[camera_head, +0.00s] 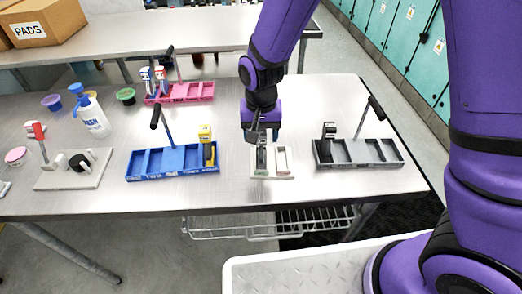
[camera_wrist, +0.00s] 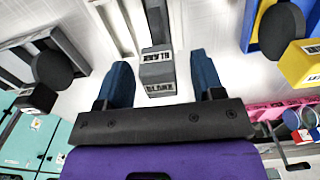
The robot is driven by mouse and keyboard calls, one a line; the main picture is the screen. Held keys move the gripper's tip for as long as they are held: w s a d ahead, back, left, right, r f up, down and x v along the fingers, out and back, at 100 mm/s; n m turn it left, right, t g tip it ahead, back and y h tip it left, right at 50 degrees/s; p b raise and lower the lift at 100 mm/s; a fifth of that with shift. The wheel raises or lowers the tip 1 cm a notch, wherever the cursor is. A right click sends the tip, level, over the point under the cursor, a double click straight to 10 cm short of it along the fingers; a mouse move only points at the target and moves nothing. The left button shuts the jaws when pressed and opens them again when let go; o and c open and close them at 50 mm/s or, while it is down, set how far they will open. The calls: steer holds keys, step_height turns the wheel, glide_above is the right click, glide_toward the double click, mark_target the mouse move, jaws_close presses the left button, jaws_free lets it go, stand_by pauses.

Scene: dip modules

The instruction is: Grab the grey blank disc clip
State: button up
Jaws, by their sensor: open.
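The grey blank disc clip (camera_wrist: 158,70) shows in the wrist view as a grey block with "BLANK" labels on its faces. It lies between the two blue fingertips of my open gripper (camera_wrist: 164,80), with a visible gap on each side. In the head view, my gripper (camera_head: 262,134) points down over the white tray (camera_head: 286,177), and the grey clip (camera_head: 262,157) shows just below it, standing in the tray's left slot. The clip's upper part is partly hidden by my gripper there.
A blue tray (camera_head: 150,175) with a yellow clip (camera_head: 206,136) stands to the left. A dark grey tray (camera_head: 375,163) with a black clip (camera_head: 329,133) stands to the right. A pink tray (camera_head: 199,91) is behind. Upright handles rise from these trays.

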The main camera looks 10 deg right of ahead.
jaws_close()
steer(key=shift+r, duration=0.2)
